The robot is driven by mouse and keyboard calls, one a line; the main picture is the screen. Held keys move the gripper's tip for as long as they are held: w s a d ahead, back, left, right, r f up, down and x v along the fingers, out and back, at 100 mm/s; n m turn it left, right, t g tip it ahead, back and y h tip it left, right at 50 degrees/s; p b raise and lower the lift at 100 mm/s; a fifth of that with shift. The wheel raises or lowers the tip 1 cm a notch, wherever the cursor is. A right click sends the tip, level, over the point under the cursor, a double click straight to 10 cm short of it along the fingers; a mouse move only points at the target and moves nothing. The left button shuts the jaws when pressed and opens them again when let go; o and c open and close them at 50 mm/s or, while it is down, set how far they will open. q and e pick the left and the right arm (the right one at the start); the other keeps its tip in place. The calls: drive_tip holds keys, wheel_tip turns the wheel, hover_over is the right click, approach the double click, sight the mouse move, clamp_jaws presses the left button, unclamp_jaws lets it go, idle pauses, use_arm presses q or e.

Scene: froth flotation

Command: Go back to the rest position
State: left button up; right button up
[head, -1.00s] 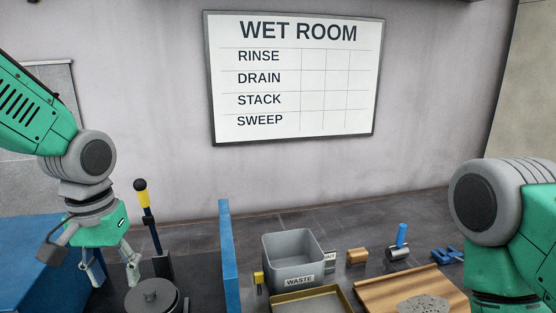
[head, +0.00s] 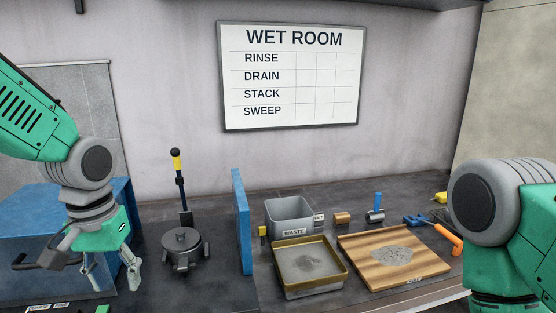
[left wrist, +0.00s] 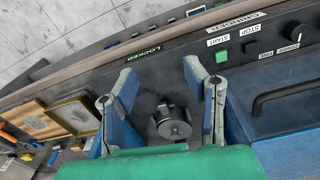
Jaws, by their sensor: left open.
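My left gripper (head: 112,278) hangs at the left of the head view, open, with nothing between its fingers. In the left wrist view its two fingers (left wrist: 160,88) are spread apart, with the dark bench top showing between them. A dark lidded pot (head: 182,248) stands on the bench to the right of the gripper; it also shows between and below the fingertips in the left wrist view (left wrist: 172,124). My right arm shows at the right edge of the head view, but its gripper is out of the picture.
A blue upright panel (head: 242,225) divides the bench. Right of it are a grey WASTE bin (head: 290,216), a brass-rimmed tray (head: 285,288) and a wooden board (head: 355,262). A blue box (head: 30,220) stands at left.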

use_arm(q)
drive_tip(key=s+d+f+b, duration=0.1)
drive_tip(key=s+f+b, duration=0.3)
drive_tip(key=f, duration=1.1)
drive_tip(key=s+f+b, duration=0.4)
drive_tip(key=s+f, duration=0.1)
drive_tip(key=f, duration=0.9)
drive_tip(key=s+a+f+m+b, duration=0.1)
drive_tip(key=s+f+b, duration=0.4)
drive_tip(key=s+f, duration=0.9)
drive_tip(key=shift+a+f+m+b, duration=0.3)
drive_tip(key=shift+a+f, duration=0.3)
drive_tip(key=shift+f, duration=0.35)
use_arm(e)
wheel_tip(320, 180, down, 14)
drive_tip(key=shift+w, duration=0.3)
use_arm(q)
drive_tip(key=shift+w, duration=0.1)
